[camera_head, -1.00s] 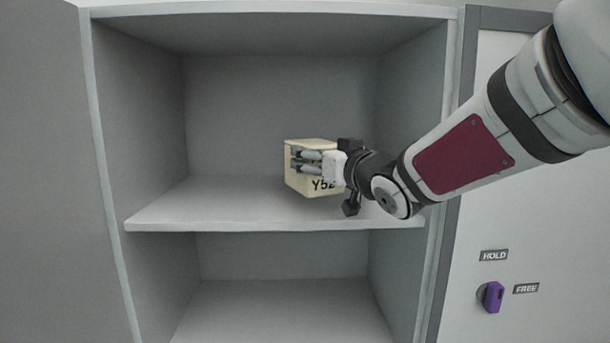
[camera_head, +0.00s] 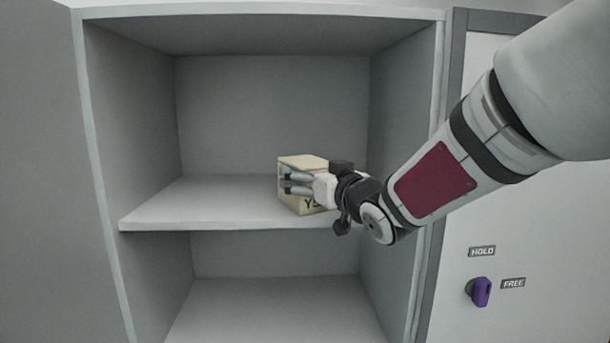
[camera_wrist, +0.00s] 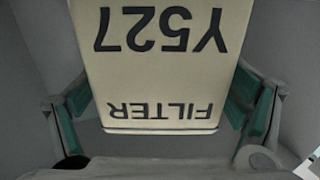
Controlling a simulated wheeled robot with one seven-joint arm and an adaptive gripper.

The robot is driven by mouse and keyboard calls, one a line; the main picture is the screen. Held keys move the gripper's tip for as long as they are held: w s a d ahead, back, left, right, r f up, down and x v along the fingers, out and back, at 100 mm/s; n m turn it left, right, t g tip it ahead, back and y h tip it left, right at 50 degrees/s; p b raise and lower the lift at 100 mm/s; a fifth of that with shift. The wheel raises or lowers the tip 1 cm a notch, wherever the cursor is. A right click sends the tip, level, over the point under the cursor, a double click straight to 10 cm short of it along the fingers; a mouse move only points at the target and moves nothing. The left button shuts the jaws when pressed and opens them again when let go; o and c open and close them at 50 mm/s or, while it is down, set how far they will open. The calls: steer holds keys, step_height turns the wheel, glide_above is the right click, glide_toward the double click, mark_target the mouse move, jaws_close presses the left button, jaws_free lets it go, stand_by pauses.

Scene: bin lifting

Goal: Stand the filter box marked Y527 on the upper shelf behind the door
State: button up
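The cream filter box (camera_head: 303,165) is in the upper compartment of the cabinet, right of its middle, low over the upper shelf (camera_head: 190,205). I cannot tell whether its base touches the shelf. Its label reads Y527 and FILTER, upside down in the wrist view (camera_wrist: 160,75); in the head view my gripper covers part of it. My gripper (camera_head: 297,181) reaches in from the right, with its fingers against the box. In the wrist view its green-padded fingers (camera_wrist: 160,100) stand on either side of the box, their tips at its sides.
The left part of the upper shelf is clear, and the lower compartment (camera_head: 270,310) is empty. A grey panel (camera_head: 40,180), likely the door, stands at the left. At the right, a white panel carries a purple knob (camera_head: 481,291) with HOLD and FREE labels.

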steer(key=shift+s+r, duration=0.1)
steer(key=shift+r, duration=0.1)
steer(key=b+v, duration=0.1)
steer(key=v, duration=1.1)
steer(key=s+d+f+m+g+h, duration=0.4)
steer(key=s+d+f+h, duration=0.25)
steer(key=d, duration=0.25)
steer(key=s+f+g, duration=0.3)
steer(key=s, duration=0.5)
steer(key=s+f+g, duration=0.4)
steer(key=s, duration=0.5)
steer(key=shift+m, duration=0.3)
steer(key=shift+w+a+h, duration=0.1)
steer(key=shift+a+h, duration=0.05)
steer(key=shift+h, duration=0.1)
